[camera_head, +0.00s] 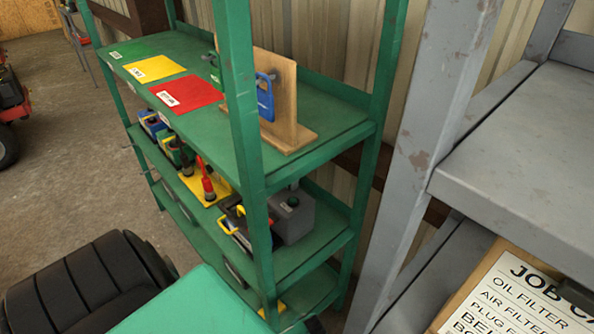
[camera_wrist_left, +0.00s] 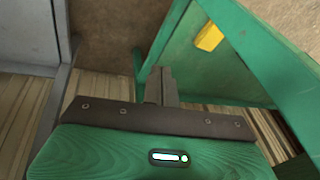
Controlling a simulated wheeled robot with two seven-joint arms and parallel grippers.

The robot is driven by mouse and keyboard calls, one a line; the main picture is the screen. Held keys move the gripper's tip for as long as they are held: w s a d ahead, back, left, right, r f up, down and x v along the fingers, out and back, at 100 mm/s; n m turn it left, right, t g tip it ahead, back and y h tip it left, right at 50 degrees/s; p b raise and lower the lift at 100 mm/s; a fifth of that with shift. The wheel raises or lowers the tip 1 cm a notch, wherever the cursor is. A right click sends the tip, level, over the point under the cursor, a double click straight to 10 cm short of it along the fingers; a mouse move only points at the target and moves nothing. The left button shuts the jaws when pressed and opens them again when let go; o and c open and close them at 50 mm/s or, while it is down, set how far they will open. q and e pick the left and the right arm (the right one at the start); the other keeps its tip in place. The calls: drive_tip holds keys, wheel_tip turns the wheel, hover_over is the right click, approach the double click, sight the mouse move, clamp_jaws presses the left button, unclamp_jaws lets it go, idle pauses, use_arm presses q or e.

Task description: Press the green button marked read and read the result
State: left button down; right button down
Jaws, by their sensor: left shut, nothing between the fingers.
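A grey box (camera_head: 296,222) sits on the green rack's middle shelf, at its right end. A small dark green round button (camera_head: 293,201) shows on the box. I cannot read any marking or result on it. My left gripper (camera_wrist_left: 162,76) is in the left wrist view, its fingers together and empty, pointing toward the green rack. The box and its button are not seen in that view, and I cannot tell the gap to them. In the head view the left fingertips are out of sight. My right gripper is in neither view.
The green rack (camera_head: 340,118) has posts in front of the box. Its top shelf holds coloured mats and a wooden stand (camera_head: 286,95) with a blue padlock (camera_head: 265,100). Several tools crowd the middle shelf left of the box. A grey rack (camera_head: 520,150) stands close on the right.

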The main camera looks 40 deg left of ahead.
use_arm(q)
drive_tip(key=w+a+r+n+y+p, duration=0.1)
drive_tip(key=w+a+r+n, duration=0.1)
drive_tip(key=w+r, duration=0.5)
drive_tip(key=w+a+r+n+y+p, duration=0.15)
drive_tip(key=w+r, duration=0.35)
drive_tip(key=r, duration=0.5)
drive_tip(key=w+a+r+n+y+p, duration=0.1)
drive_tip(key=a+r+n, duration=0.2)
drive_tip(key=r, duration=0.8)
drive_tip(key=w+a+r+n+g+y+p, duration=0.1)
drive_tip(key=a+r+n, duration=0.2)
drive_tip(key=r, duration=0.8)
drive_tip(key=w+a+r+n+g+y+p, duration=0.1)
drive_tip(key=a+r+n, duration=0.2)
drive_tip(key=r+n, duration=0.3)
wheel_tip(320, 180, up, 5)
drive_tip(key=shift+w+a+r, duration=0.15)
drive_tip(key=shift+w+a, duration=0.25)
drive_tip(key=shift+y, duration=0.25)
drive_tip(key=p, duration=0.4)
hover_over(291, 198)
drive_tip(key=d, duration=0.3)
wheel_tip(291, 198, down, 7)
drive_tip(key=shift+s+a+r, duration=0.15)
drive_tip(key=shift+r, duration=0.05)
wheel_tip(291, 198, down, 3)
drive_tip(key=shift+r+p, duration=0.2)
drive_tip(key=shift+p, duration=0.15)
drive_tip(key=shift+f, duration=1)
